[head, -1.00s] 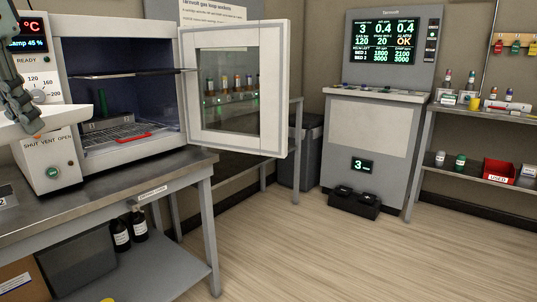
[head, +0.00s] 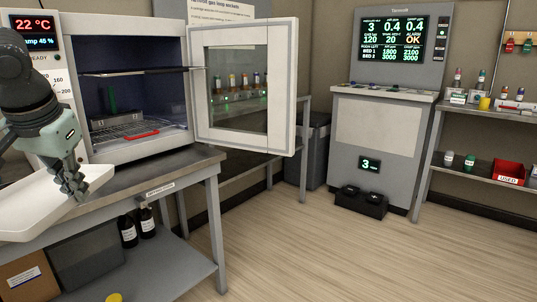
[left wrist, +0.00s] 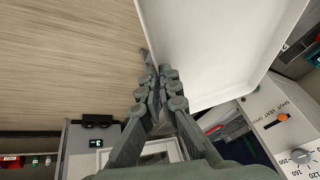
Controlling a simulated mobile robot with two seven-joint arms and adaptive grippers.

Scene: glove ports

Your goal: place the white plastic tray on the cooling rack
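The white plastic tray (head: 32,207) is in the air at the lower left of the head view, in front of the bench. My left gripper (head: 76,187) is shut on its right-hand edge. In the left wrist view the fingers (left wrist: 156,85) close on the rim of the tray (left wrist: 215,45), which looks empty where it shows. A wire rack (head: 143,133) with a red front piece lies inside the open oven; I cannot tell whether this is the cooling rack. My right gripper is not in view.
The oven door (head: 243,85) stands wide open to the right. The bench (head: 150,174) has clear space before the oven, and a small label on its front edge. A grey block with a green upright (head: 113,101) stands in the oven. The floor (head: 320,250) is free.

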